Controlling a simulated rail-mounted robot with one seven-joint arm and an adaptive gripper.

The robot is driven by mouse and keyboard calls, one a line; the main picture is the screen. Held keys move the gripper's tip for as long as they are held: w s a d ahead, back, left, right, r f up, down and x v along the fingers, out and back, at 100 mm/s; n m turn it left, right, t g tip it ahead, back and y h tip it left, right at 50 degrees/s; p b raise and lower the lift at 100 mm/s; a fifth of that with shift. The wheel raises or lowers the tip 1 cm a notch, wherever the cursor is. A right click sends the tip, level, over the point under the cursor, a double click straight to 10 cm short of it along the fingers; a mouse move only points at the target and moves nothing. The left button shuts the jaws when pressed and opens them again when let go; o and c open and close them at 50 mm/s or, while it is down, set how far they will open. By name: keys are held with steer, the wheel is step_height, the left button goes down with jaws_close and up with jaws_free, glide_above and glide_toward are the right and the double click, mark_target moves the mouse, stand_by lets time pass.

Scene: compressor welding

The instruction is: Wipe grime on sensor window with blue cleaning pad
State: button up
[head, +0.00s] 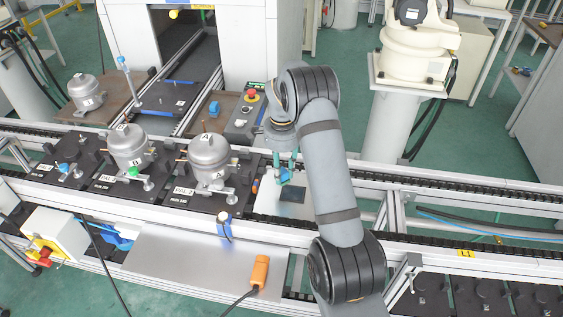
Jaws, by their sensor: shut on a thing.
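My gripper (284,171) points down, just right of the pallets, with its teal fingers shut on a small blue pad (285,179). The pad is low over a light metal plate (264,204). A dark square window (292,196) lies on this plate, slightly in front of and to the right of the pad. I cannot tell whether the pad touches the plate or the window's edge. Grime on the window is too small to make out. My arm covers the plate's right side.
Silver compressors labelled A (208,160) and B (127,147) stand on black pallets to the left. A control box with a red button (251,96) is behind. A blue cylinder (224,226) stands in front. An orange hand-held device (259,270) lies on the front shelf (190,265).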

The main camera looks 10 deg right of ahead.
steer(key=shift+d+r+p, duration=0.1)
steer(key=shift+r+p, duration=0.6)
steer(key=shift+r, duration=0.7)
